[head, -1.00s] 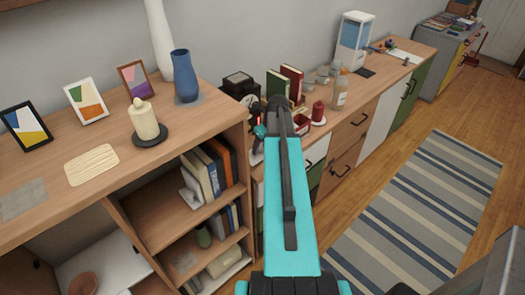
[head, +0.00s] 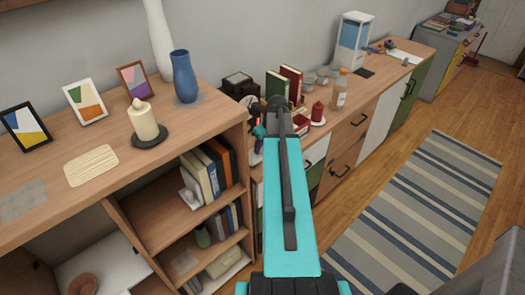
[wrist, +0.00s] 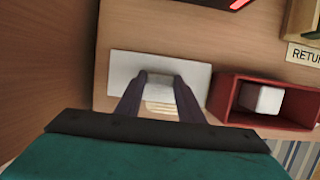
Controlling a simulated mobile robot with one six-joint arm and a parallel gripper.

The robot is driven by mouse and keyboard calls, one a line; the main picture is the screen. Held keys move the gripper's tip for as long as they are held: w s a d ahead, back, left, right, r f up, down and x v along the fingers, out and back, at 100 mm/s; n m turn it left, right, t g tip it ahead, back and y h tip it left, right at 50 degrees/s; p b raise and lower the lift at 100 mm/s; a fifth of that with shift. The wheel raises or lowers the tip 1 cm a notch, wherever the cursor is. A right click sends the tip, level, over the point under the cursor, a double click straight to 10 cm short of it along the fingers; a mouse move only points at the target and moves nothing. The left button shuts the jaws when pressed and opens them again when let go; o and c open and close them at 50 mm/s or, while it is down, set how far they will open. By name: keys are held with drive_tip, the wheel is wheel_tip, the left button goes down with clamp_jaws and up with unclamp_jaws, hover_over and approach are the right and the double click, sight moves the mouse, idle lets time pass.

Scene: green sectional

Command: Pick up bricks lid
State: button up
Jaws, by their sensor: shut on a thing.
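The bricks lid appears to be the pale flat rectangular plate (wrist: 195,75) in the wrist view, with a small raised grip at its middle. My gripper (wrist: 160,84) is shut on that grip, one dark finger on each side. A striped beige patch shows between the fingers, below the grip; I cannot tell what it is. A red open box (wrist: 222,95) stands just right of the lid and holds a white block (wrist: 262,98). In the head view my arm hides most of the gripper and the lid cannot be made out.
A taller shelf (head: 215,130) stands to the left. A label (wrist: 303,54) shows at the right of the wrist view. The striped rug's floor area is open.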

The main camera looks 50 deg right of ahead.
drive_tip(key=shift+r, duration=0.15)
drive_tip(key=shift+r+b, duration=0.8)
drive_tip(key=shift+r, duration=0.85)
drive_tip(key=s+a+b, duration=0.3)
drive_tip(key=s+b, duration=0.1)
drive_tip(key=s, duration=0.6)
drive_tip(key=shift+s+r+b, duration=0.3)
drive_tip(key=shift+s, duration=0.05)
drive_tip(key=shift+s+b, duration=0.1)
drive_tip(key=shift+b, duration=0.3)
drive_tip(key=s+b, duration=0.1)
drive_tip(key=b, duration=0.2)
drive_tip(key=s+a+b, duration=0.1)
drive_tip(key=s+b, duration=0.1)
drive_tip(key=b, duration=0.2)
drive_tip(key=s+b, duration=0.1)
drive_tip(key=b, duration=0.3)
drive_tip(key=shift+s+a+r, duration=0.15)
drive_tip(key=shift+a+r, duration=0.1)
drive_tip(key=shift+r, duration=0.1)
drive_tip(key=shift+r, duration=0.1)
